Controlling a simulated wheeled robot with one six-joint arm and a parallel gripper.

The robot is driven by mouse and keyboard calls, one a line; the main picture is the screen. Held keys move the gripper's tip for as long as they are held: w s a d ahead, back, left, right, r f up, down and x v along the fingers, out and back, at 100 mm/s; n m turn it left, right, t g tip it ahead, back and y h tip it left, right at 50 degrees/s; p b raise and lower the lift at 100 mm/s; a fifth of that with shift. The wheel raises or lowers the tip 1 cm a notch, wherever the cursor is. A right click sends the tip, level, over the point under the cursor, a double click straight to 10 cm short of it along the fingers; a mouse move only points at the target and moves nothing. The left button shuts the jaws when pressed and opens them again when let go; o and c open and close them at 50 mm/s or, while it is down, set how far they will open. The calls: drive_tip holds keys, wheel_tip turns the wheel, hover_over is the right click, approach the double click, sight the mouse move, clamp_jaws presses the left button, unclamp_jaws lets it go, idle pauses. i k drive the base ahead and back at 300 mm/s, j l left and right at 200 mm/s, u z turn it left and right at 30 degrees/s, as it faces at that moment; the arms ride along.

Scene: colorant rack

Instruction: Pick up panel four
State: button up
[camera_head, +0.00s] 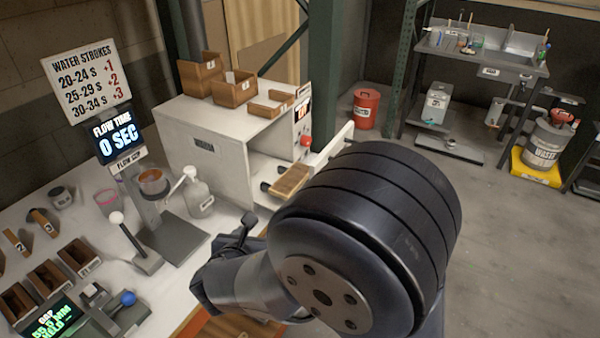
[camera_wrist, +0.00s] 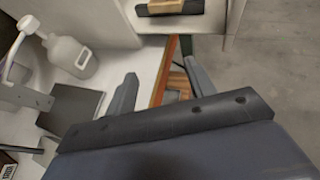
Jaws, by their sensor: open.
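No panel shows a readable number four. A wooden panel (camera_head: 291,180) lies on a dark support in the opening of the white cabinet; part of it also shows at the top of the wrist view (camera_wrist: 168,7). Striped wood with an orange edge (camera_head: 232,327) lies low beneath my arm; in the wrist view striped wood (camera_wrist: 178,82) shows between my fingers, apart from them and farther down. My gripper (camera_wrist: 160,88) is open and empty, its two fingers spread over the table edge. In the head view my arm hides much of the area around it.
The white cabinet (camera_head: 205,150) carries wooden bins (camera_head: 235,88). A white squeeze bottle (camera_head: 199,198) and a flow cup stand (camera_head: 168,215) stand left of my gripper. Small wooden boxes (camera_head: 78,256) and a gap display (camera_head: 55,318) are at lower left. Open floor (camera_head: 480,220) lies right.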

sight(288, 182)
drive_tip(key=i+j+z, duration=0.15)
drive_tip(key=z, duration=0.15)
drive_tip(key=i+j+z, duration=0.1)
drive_tip(key=j+z, duration=0.2)
drive_tip(key=i+j+z, duration=0.1)
drive_tip(key=j+z, duration=0.15)
drive_tip(key=j, duration=0.15)
